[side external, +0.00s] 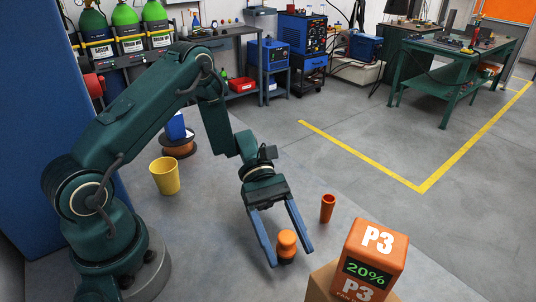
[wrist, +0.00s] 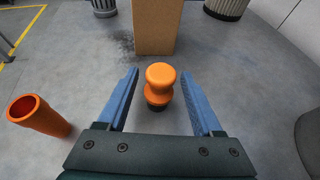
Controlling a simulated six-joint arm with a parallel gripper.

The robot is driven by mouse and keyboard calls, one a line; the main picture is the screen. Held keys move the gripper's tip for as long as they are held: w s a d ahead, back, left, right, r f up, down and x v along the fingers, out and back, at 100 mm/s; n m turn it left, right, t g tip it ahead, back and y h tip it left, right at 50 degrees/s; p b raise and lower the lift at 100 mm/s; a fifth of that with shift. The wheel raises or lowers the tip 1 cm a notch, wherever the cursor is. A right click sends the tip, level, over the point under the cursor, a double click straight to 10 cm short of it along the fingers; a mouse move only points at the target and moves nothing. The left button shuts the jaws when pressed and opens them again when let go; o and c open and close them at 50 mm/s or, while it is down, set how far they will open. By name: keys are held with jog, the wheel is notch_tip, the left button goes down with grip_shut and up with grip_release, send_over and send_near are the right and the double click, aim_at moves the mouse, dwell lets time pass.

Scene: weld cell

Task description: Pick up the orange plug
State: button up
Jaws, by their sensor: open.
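The orange plug (side external: 286,245) stands upright on the grey floor, with a rounded top, a narrower waist and a dark base. It also shows in the wrist view (wrist: 160,84), centred ahead of my gripper. My gripper (side external: 291,258) is open, with one blue finger on each side of the plug. In the wrist view the fingers (wrist: 160,73) reach alongside the plug, with a visible gap on both sides. I see no contact with the plug.
An orange hollow cup (side external: 327,208) stands right of my gripper; in the wrist view it is at left (wrist: 38,115). A cardboard-coloured block (wrist: 154,27) bears an orange P3 box (side external: 375,255). A yellow bucket (side external: 165,176) stands near my arm. Floor around the plug is clear.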

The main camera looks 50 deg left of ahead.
grip_shut()
jog(key=shift+f, duration=0.1)
dwell(0.3)
